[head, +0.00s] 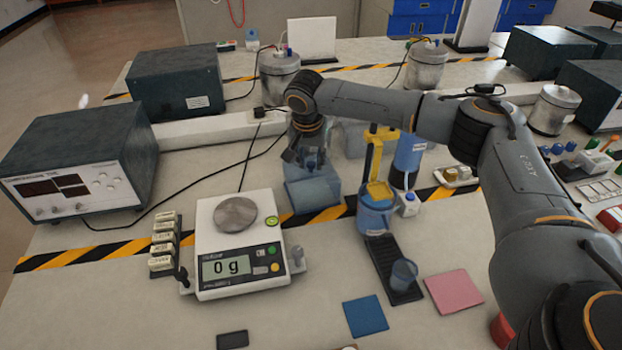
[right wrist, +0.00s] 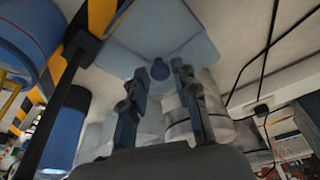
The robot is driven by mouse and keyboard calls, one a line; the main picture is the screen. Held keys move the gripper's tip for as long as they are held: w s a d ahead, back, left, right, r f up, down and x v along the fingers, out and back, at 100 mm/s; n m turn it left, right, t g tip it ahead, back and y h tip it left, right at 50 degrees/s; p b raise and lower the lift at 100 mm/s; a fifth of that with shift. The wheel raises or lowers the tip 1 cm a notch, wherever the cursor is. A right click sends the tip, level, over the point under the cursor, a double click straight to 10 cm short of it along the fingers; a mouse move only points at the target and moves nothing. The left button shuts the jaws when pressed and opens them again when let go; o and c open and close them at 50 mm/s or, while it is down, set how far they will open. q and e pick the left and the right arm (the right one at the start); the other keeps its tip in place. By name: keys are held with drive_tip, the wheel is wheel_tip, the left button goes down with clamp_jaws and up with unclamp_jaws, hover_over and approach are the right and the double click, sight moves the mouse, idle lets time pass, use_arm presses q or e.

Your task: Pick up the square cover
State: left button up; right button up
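The square cover (head: 314,176) is a pale blue, see-through piece that sits on a blue, see-through box (head: 312,196) in the middle of the table, behind the scale. In the right wrist view the cover (right wrist: 190,50) shows a small darker blue knob (right wrist: 160,69) at its middle. My right gripper (head: 303,164) points down just above the cover. Its two fingers (right wrist: 159,72) are apart, one on each side of the knob; I cannot tell whether they touch it. My left gripper is in neither view.
The scale (head: 240,262) reads 0 g with a round metal pan on top. A blue beaker with a yellow stand (head: 375,210) and a blue bottle (head: 407,157) stand close on the right. Power boxes (head: 80,160) fill the left. Blue and pink pads (head: 454,291) lie in front.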

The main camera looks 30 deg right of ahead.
clamp_jaws()
